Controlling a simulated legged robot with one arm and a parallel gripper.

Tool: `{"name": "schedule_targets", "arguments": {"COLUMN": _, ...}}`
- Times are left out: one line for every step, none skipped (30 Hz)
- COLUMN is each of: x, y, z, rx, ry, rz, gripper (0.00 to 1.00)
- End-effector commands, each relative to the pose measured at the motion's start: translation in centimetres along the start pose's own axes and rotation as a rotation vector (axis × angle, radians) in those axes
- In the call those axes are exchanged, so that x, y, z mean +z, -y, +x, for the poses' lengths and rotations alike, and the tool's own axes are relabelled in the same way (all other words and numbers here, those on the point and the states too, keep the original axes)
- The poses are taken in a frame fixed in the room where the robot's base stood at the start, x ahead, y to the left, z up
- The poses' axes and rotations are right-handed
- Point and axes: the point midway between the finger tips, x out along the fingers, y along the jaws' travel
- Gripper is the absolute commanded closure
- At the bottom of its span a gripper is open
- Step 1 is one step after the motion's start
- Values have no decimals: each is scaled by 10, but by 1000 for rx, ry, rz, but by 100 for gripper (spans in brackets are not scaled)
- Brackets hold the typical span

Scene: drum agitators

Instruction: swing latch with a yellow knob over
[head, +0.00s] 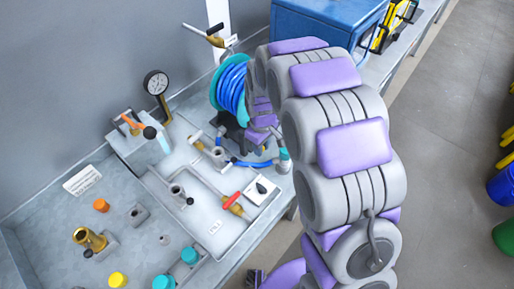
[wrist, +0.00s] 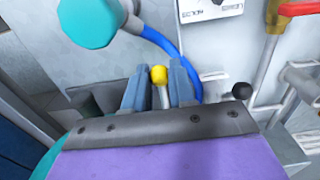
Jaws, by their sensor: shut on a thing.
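The latch's yellow knob (wrist: 159,74) shows in the wrist view on top of a thin pale stem. My gripper (wrist: 159,88) has its two blue-grey fingers on either side of the stem, just below the knob, and is shut on it. The latch's base is hidden behind the gripper body. In the head view my gripper (head: 257,141) is beside the blue hose reel at the bench's edge; the knob cannot be made out there.
A black ball knob (wrist: 242,90) and a red-handled valve (wrist: 283,20) stand to the right. In the head view, the hose reel (head: 231,86) and a gauge (head: 156,84) stand on the bench.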

Motion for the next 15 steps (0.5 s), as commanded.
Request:
{"name": "schedule_targets", "arguments": {"x": 0, "y": 0, "z": -1, "rx": 0, "ry": 0, "rz": 0, "gripper": 97}}
{"name": "schedule_targets", "arguments": {"x": 0, "y": 0, "z": -2, "rx": 1, "ry": -1, "rz": 0, "gripper": 97}}
{"name": "schedule_targets", "arguments": {"x": 0, "y": 0, "z": -4, "rx": 1, "ry": -1, "rz": 0, "gripper": 97}}
{"name": "schedule_targets", "arguments": {"x": 0, "y": 0, "z": -5, "rx": 1, "ry": -1, "rz": 0, "gripper": 97}}
{"name": "schedule_targets", "arguments": {"x": -1, "y": 0, "z": -7, "rx": 1, "ry": -1, "rz": 0, "gripper": 97}}
{"name": "schedule_targets", "arguments": {"x": -1, "y": 0, "z": -9, "rx": 1, "ry": -2, "rz": 0, "gripper": 96}}
{"name": "schedule_targets", "arguments": {"x": -1, "y": 0, "z": -11, "rx": 1, "ry": -2, "rz": 0, "gripper": 96}}
{"name": "schedule_targets", "arguments": {"x": -2, "y": 0, "z": -13, "rx": 1, "ry": -2, "rz": 0, "gripper": 96}}
{"name": "schedule_targets", "arguments": {"x": -2, "y": 0, "z": -16, "rx": 1, "ry": -2, "rz": 0, "gripper": 96}}
{"name": "schedule_targets", "arguments": {"x": -2, "y": 0, "z": -18, "rx": 1, "ry": -2, "rz": 0, "gripper": 96}}
{"name": "schedule_targets", "arguments": {"x": -2, "y": 0, "z": -20, "rx": 1, "ry": -2, "rz": 0, "gripper": 96}}
{"name": "schedule_targets", "arguments": {"x": -3, "y": 0, "z": -22, "rx": 1, "ry": -2, "rz": 0, "gripper": 96}}
{"name": "schedule_targets", "arguments": {"x": -3, "y": 0, "z": -24, "rx": 1, "ry": -2, "rz": 0, "gripper": 96}}
{"name": "schedule_targets", "arguments": {"x": -3, "y": 0, "z": -26, "rx": 1, "ry": -1, "rz": 0, "gripper": 97}}
{"name": "schedule_targets", "arguments": {"x": -4, "y": 0, "z": -28, "rx": 1, "ry": -1, "rz": 0, "gripper": 96}}
